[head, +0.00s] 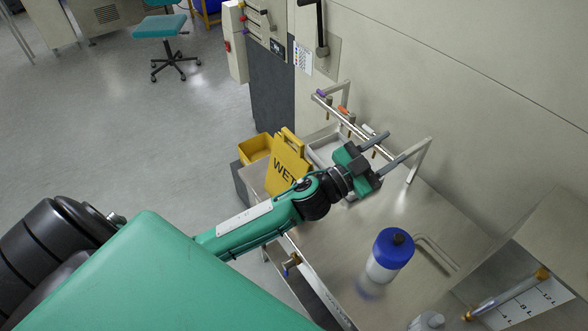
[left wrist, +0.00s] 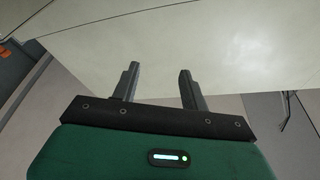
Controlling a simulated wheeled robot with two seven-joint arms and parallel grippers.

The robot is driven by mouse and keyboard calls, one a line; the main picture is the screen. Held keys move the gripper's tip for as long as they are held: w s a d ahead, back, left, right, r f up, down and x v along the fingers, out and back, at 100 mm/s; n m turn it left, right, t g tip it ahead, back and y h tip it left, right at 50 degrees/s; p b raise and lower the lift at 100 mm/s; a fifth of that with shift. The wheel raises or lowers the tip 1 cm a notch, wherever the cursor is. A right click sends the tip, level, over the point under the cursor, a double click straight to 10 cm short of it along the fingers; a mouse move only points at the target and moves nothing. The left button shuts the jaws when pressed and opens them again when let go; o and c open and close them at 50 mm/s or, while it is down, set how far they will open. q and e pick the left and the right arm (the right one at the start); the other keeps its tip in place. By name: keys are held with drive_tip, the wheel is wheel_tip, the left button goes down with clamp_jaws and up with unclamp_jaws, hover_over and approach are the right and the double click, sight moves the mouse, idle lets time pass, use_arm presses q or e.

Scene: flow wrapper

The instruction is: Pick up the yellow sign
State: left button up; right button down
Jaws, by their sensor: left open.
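The yellow sign (head: 287,163) with dark "WET" lettering stands tilted at the left end of the steel table in the head view. My left gripper (head: 391,146) is to the right of the sign, above the table near the metal rail. Its jaws are open and empty, pointing right toward the wall. In the left wrist view the two fingers (left wrist: 160,82) are spread apart with only pale wall panel beyond them. The sign is not seen in the left wrist view. My forearm passes in front of the sign's lower right part. My right gripper is not in view.
A metal rail (head: 345,121) with small colored valves runs behind my left gripper. A white bottle with a blue cap (head: 391,249) stands on the steel table (head: 330,240). A yellow bin (head: 255,147) is behind the sign. A teal chair (head: 161,27) stands on open floor.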

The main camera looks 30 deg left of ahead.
use_arm(q)
drive_tip(key=s+d+r+m+g+h, duration=0.3)
drive_tip(key=d+r+m+g+h, duration=0.2)
drive_tip(key=d+m+g+h, duration=0.45)
drive_tip(key=m+g+y+p, duration=0.2)
drive_tip(key=g+y, duration=0.6)
drive_tip(key=y, duration=1.4)
approach(293, 136)
drive_tip(key=shift+w+a, duration=0.15)
drive_tip(key=shift+w, duration=0.05)
drive_tip(key=f, duration=0.2)
drive_tip(key=f+p, duration=0.1)
drive_tip(key=f, duration=0.2)
drive_tip(key=a+f+p, duration=0.1)
drive_tip(key=f, duration=0.1)
drive_tip(key=shift+w+f, duration=0.2)
drive_tip(key=shift+f, duration=0.05)
drive_tip(key=f+p, duration=0.2)
drive_tip(key=f, duration=0.1)
drive_tip(key=f+p, duration=0.1)
drive_tip(key=p, duration=0.1)
drive_tip(key=shift+a+f, duration=0.3)
drive_tip(key=shift+a, duration=0.05)
drive_tip(key=shift+w+f, duration=0.15)
drive_tip(key=shift+f, duration=0.2)
drive_tip(key=shift+r, duration=0.1)
clamp_jaws()
